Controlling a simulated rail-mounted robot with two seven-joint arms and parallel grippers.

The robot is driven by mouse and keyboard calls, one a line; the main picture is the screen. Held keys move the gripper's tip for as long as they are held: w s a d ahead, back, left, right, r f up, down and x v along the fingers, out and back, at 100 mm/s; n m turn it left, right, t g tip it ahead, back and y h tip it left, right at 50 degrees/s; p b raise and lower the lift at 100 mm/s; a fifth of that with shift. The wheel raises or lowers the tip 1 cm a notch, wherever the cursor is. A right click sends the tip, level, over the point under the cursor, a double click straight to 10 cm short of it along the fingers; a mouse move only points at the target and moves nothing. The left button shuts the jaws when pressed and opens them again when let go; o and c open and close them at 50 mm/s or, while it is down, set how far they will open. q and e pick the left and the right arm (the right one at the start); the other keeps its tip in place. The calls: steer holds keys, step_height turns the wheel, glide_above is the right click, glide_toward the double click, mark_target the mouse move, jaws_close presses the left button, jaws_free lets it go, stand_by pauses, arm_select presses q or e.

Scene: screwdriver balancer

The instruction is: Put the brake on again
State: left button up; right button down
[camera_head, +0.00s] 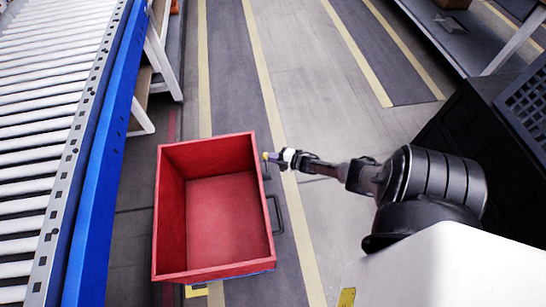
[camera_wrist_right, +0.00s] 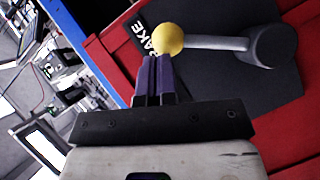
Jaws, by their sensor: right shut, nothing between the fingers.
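The brake lever (camera_wrist_right: 215,42) is a grey bar with a yellow ball knob (camera_wrist_right: 168,39) at one end and a dark round pivot (camera_wrist_right: 272,46) at the other. It is mounted on a black plate (camera_wrist_right: 215,85) with white lettering, partly hidden behind the knob, on the side of the red cart (camera_head: 206,263). The knob shows small at the cart's right side in the head view (camera_head: 265,156). My right gripper (camera_wrist_right: 157,58) is shut and empty, its purple fingertips right at the knob; I cannot tell whether they touch it. It also shows in the head view (camera_head: 276,157). My left gripper is out of view.
A roller conveyor with a blue side rail (camera_head: 97,190) runs along the left of the cart. A dark handle (camera_head: 277,213) sticks out of the cart's right side. The striped floor (camera_head: 310,85) beyond is clear. A black crate-like object (camera_head: 480,115) stands at the right.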

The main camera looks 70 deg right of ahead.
steer(key=s+a+r+p, duration=0.1)
steer(key=s+r+p, duration=0.1)
steer(key=s, duration=0.4)
steer(key=s+r+p, duration=0.3)
steer(key=s+p, duration=0.2)
steer(key=shift+s+a+r, duration=0.25)
steer(key=shift+s+a, duration=0.1)
stand_by(0.4)
